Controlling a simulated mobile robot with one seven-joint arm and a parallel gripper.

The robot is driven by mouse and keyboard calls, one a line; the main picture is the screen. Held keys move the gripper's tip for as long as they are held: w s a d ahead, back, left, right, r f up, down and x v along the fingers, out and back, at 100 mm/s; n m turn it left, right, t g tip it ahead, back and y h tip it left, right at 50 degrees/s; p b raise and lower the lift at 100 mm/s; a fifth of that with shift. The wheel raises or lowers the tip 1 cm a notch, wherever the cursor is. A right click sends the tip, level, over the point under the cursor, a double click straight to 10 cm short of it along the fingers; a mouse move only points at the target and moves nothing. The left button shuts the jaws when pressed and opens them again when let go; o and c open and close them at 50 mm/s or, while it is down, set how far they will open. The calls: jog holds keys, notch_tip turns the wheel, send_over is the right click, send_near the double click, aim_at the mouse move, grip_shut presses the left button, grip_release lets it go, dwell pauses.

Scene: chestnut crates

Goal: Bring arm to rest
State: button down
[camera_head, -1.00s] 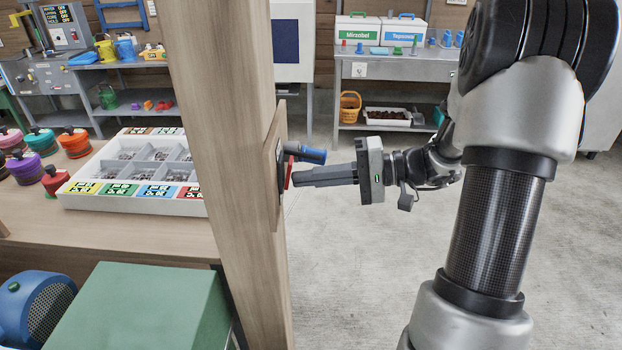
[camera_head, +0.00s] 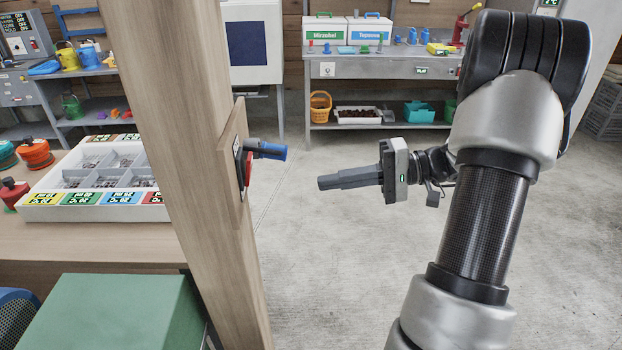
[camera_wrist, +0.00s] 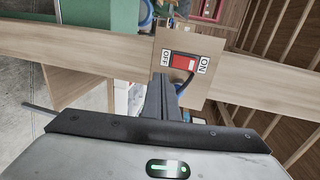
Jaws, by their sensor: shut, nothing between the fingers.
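My gripper (camera_head: 322,183) is shut and empty, held out level in open air to the right of the wooden post (camera_head: 175,130). Its closed fingers point left toward a wooden plate (camera_head: 232,160) on the post, with a clear gap between. The plate bears a red switch (camera_head: 245,172) and a blue handle (camera_head: 266,150) that sticks out to the right. In the wrist view the fingers (camera_wrist: 160,88) point at the plate (camera_wrist: 205,78), where the red switch (camera_wrist: 186,63) sits between the words OFF and ON.
Left of the post, a bench holds a white compartment tray (camera_head: 95,195) and colored lidded pots (camera_head: 35,153). A green box (camera_head: 115,310) stands below. A grey workbench (camera_head: 375,70) with labelled boxes is at the back. The concrete floor (camera_head: 330,270) around my gripper is clear.

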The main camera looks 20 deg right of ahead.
jog(key=shift+s+d+f, duration=0.1)
jog(key=shift+s+d, duration=0.05)
jog(key=shift+d, duration=0.35)
jog(key=shift+a, duration=0.1)
